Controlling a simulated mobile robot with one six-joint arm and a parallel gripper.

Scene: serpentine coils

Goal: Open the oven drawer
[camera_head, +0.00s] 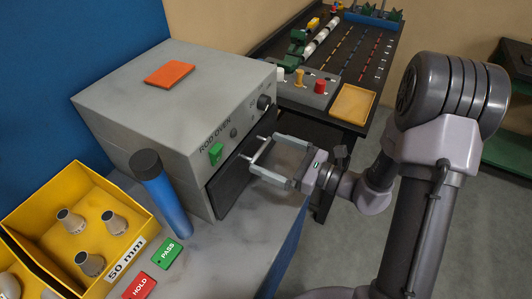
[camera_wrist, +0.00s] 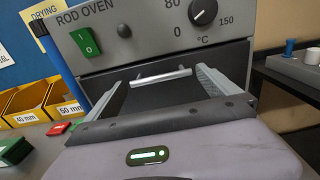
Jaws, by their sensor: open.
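The grey oven (camera_head: 205,95), labelled ROD OVEN, stands on the bench. Its dark drawer front (camera_head: 228,185) lies low on the oven face and looks closed; it also shows in the wrist view (camera_wrist: 165,97). A silver bar handle (camera_wrist: 160,76) runs across the drawer front. My gripper (camera_head: 257,155) is open in front of the drawer, its fingers pointing at it. In the wrist view the handle lies between the two fingers (camera_wrist: 160,82), which are spread wide towards its ends. I cannot tell whether the fingertips touch the drawer front.
An orange-red block (camera_head: 169,74) lies on the oven. A blue cylinder with a dark cap (camera_head: 162,195) stands close left of the drawer. Yellow bins (camera_head: 140,222) and PASS (camera_head: 167,253) and HOLD (camera_head: 139,287) blocks are at lower left. A dark table (camera_head: 345,120) stands behind.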

